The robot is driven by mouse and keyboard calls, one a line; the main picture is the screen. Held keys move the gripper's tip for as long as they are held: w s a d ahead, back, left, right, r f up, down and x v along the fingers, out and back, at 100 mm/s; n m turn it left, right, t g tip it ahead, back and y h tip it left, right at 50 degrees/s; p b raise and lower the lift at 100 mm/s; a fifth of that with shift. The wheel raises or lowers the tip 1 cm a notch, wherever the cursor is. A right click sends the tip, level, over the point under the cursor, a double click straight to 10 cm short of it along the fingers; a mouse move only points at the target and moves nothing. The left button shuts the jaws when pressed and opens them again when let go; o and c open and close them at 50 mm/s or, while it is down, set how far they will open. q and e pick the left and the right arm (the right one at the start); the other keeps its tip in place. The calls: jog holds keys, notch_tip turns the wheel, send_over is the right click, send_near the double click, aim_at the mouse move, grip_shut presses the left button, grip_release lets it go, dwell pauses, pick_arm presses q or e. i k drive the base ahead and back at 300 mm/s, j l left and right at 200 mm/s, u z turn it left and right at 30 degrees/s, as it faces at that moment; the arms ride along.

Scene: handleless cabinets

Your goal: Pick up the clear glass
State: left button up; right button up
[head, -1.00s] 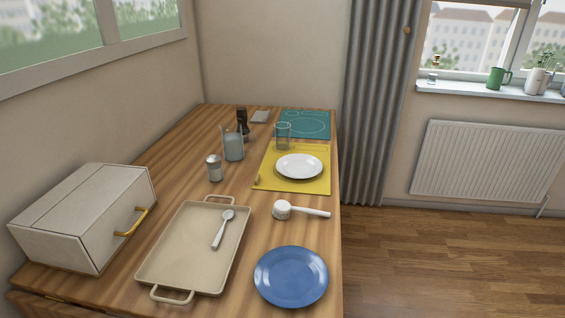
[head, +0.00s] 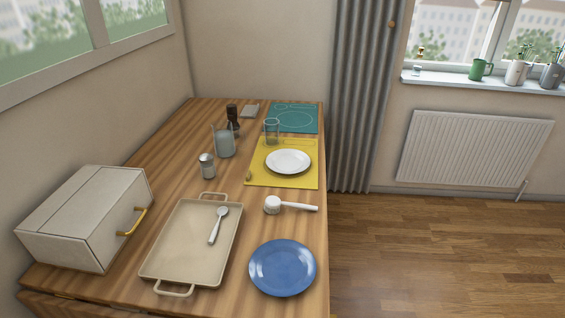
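The clear glass (head: 271,131) stands upright at the far end of the wooden counter. It is by the back edge of the yellow placemat (head: 258,175), behind the white plate (head: 288,161), close to the teal mat (head: 292,118). A larger glass jug (head: 224,141) stands to its left. Neither of my grippers is in view.
A dark pepper mill (head: 232,118) and a metal shaker (head: 206,166) stand left of the mats. Nearer are a beige tray (head: 170,265) with a spoon, a white scoop (head: 272,205), a blue plate (head: 283,268) and a white bread box (head: 85,215). Open floor lies right.

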aim_at(272, 132)
jog(key=k+u, duration=0.15)
jog(key=k, duration=0.45)
jog(key=k+j+u, duration=0.15)
jog(key=k, duration=0.4)
jog(key=i+l+u, duration=0.1)
jog(key=u, duration=0.35)
jog(key=i+l+u, duration=0.1)
jog(key=u, duration=0.35)
jog(key=l+u, duration=0.3)
jog(key=u, duration=0.15)
jog(key=i+l, duration=0.1)
jog(key=l, duration=1)
jog(key=i+l, duration=0.15)
jog(key=l, duration=0.35)
jog(key=i+l, duration=0.1)
jog(key=l, duration=1)
jog(key=i, duration=0.05)
